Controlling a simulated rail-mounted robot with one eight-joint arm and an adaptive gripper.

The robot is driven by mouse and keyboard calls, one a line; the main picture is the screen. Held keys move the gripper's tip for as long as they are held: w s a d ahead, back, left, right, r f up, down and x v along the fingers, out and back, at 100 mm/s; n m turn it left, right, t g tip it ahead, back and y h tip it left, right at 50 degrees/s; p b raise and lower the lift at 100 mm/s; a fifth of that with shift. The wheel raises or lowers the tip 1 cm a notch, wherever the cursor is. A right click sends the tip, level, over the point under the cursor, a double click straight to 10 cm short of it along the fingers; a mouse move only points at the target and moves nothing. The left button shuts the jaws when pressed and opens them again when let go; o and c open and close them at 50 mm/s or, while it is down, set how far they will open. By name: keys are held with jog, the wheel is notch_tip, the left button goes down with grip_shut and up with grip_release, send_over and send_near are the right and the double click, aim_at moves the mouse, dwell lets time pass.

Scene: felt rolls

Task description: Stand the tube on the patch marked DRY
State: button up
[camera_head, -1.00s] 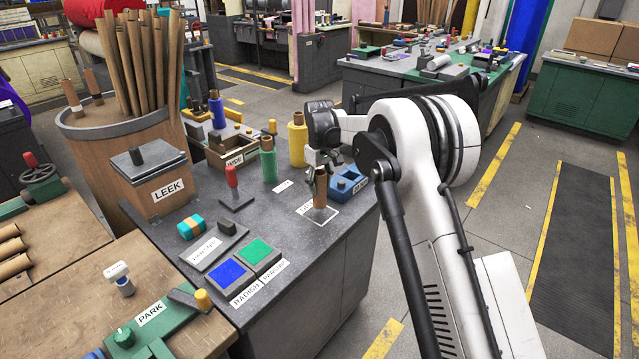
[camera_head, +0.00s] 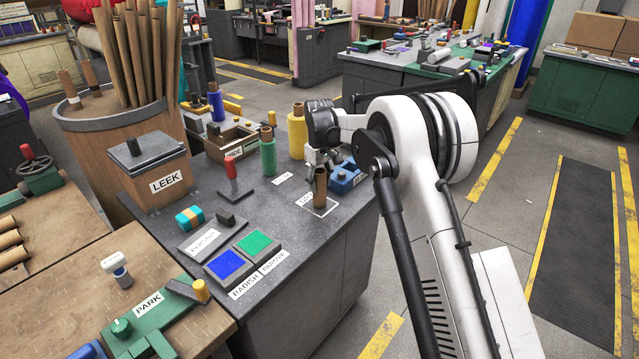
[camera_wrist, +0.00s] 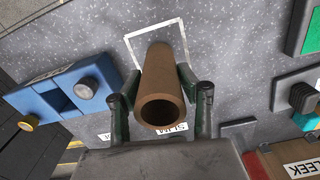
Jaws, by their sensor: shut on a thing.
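The tube (camera_head: 320,188), a brown cardboard cylinder with an open top, looks upright in the head view, with its lower end at a white-outlined patch (camera_head: 333,208) on the dark bench. My gripper (camera_head: 322,158) is behind the tube's top in that view. In the wrist view my gripper (camera_wrist: 160,92) is shut on the tube (camera_wrist: 162,75), one finger on each side. There its far end lies inside the patch's white outline (camera_wrist: 133,52). I cannot tell if the base touches the bench. The label by the patch is partly hidden in the head view, and I cannot read DRY.
A blue block (camera_head: 345,178) with a grey knob stands close right of the tube. Green (camera_head: 268,156) and yellow (camera_head: 297,135) spools stand behind. A red-handled tool (camera_head: 232,178) and blue and green pads (camera_head: 229,266) are to the left.

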jog(key=shift+f, duration=0.4)
jog(key=o, duration=1.2)
jog(key=shift+o, duration=0.2)
notch_tip(320, 180, up, 12)
jog(key=shift+r, duration=0.1)
